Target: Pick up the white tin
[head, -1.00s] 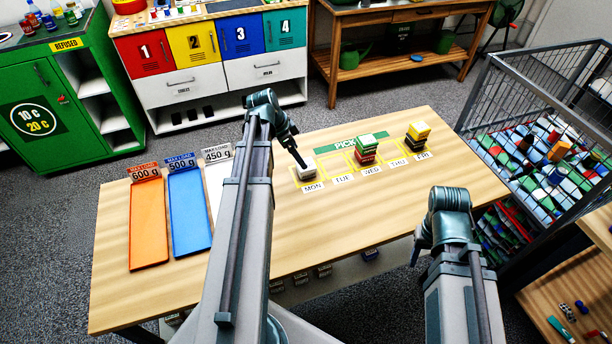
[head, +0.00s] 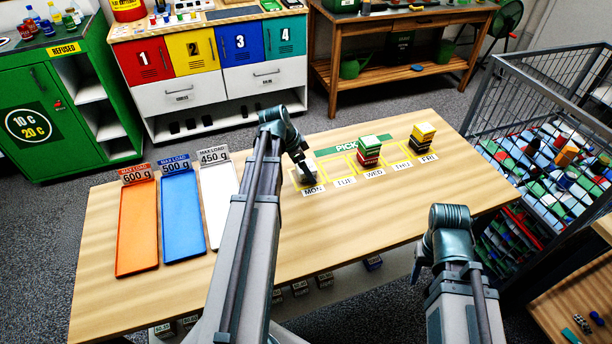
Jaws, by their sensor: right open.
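The white tin (head: 309,182) is at the MON square of the yellow-outlined strip on the wooden table, mostly hidden by my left gripper. My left gripper (head: 305,173) reaches down over the MON square, right at the tin. Whether its fingers are open or closed around the tin cannot be made out. My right gripper (head: 415,271) hangs in front of the table's near edge, open and empty, far from the tin.
A red-and-green-topped stack (head: 369,152) stands at WED, a yellow-and-black stack (head: 422,137) at FRI. TUE and THU look empty. Orange (head: 137,230), blue (head: 182,217) and white (head: 221,200) trays lie at left.

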